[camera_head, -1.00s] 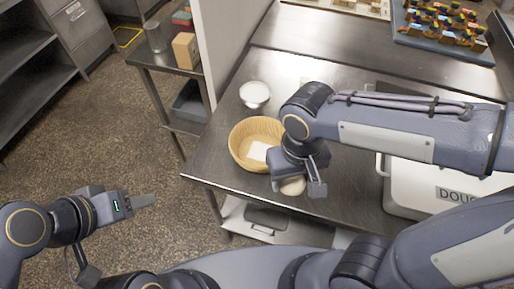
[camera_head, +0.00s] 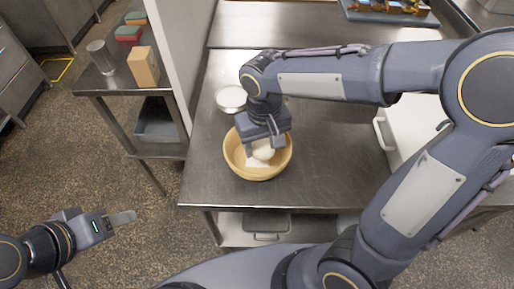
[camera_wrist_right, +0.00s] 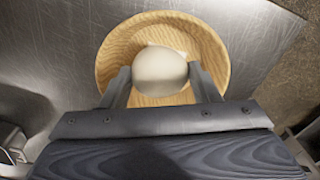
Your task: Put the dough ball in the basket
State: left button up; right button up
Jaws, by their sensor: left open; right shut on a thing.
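A pale dough ball (camera_head: 263,150) is held between the two fingers of my right gripper (camera_head: 264,147). The wooden basket (camera_head: 283,163), a round bowl shape with a white piece inside, stands on the steel table below it. In the right wrist view the dough ball (camera_wrist_right: 160,72) sits between the fingers, with the basket rim (camera_wrist_right: 107,45) around it. The ball is over the basket's opening; whether it touches the bottom I cannot tell. My left gripper (camera_head: 124,219) is open and empty over the floor at the left.
A white bowl (camera_head: 230,98) stands behind the basket. A white bin (camera_head: 398,125) is at the right, partly hidden by my right arm. The table's front right is clear.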

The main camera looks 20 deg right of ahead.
aim_at(258, 144)
jog(key=w+f, duration=0.2)
jog(key=f, duration=0.1)
jog(key=shift+w+a+f, duration=0.2)
jog(key=shift+w, duration=0.2)
jog(key=shift+w+f, duration=0.1)
jog(key=shift+f, duration=1.5)
jog(key=shift+f, duration=0.1)
jog(key=o, duration=1)
